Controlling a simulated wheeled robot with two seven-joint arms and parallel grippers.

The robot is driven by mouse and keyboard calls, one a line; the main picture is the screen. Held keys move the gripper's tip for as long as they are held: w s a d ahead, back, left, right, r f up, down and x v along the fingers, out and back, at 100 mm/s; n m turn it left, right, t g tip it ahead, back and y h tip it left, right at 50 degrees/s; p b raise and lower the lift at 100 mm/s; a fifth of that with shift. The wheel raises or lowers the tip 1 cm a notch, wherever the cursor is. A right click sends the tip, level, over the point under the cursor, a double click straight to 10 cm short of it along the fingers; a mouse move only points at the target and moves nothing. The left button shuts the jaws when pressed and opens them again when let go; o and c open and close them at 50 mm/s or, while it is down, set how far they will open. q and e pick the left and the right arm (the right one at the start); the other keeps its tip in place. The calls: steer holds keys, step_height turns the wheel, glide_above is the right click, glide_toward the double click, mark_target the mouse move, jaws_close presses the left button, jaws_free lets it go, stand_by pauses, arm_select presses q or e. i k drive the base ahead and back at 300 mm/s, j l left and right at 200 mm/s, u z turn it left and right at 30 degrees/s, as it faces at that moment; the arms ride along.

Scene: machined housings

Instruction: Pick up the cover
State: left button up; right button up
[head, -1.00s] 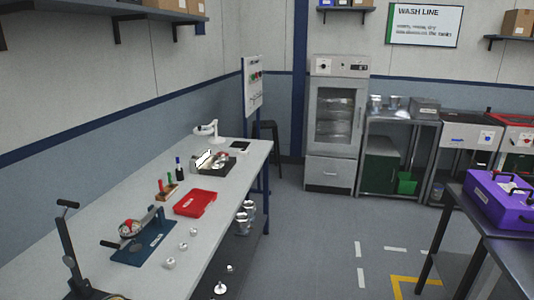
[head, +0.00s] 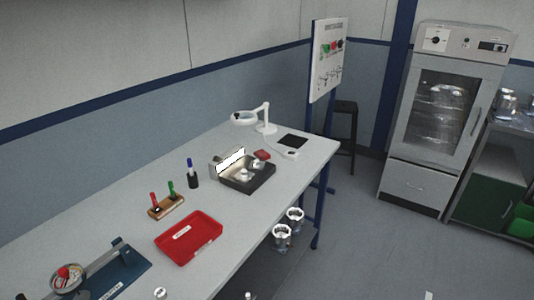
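No part can be clearly told as the cover. A blue fixture (head: 125,270) stands at the lower left of the bench, with a round metal part (head: 67,279) holding red and pale bits beside its bar. A small shiny metal piece (head: 160,293) lies at the bottom edge of the view. A dark tray (head: 238,185) farther back holds shiny metal pieces (head: 257,164) and has a bright panel (head: 231,160) behind it. Neither of my grippers is in view.
The light grey bench (head: 130,222) also carries a red tray (head: 189,239), a wooden holder (head: 166,207), a dark cup of pens (head: 193,180) and a white magnifier lamp (head: 265,119). Metal vessels (head: 283,236) sit below the bench edge.

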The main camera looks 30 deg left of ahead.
mark_target(256, 165)
steer(key=i+l+u, duration=0.1)
steer(key=i+u, duration=0.4)
steer(key=i+l+u, duration=0.2)
steer(key=u, duration=0.25)
steer(key=i+l+u, duration=0.35)
steer(key=u, duration=0.15)
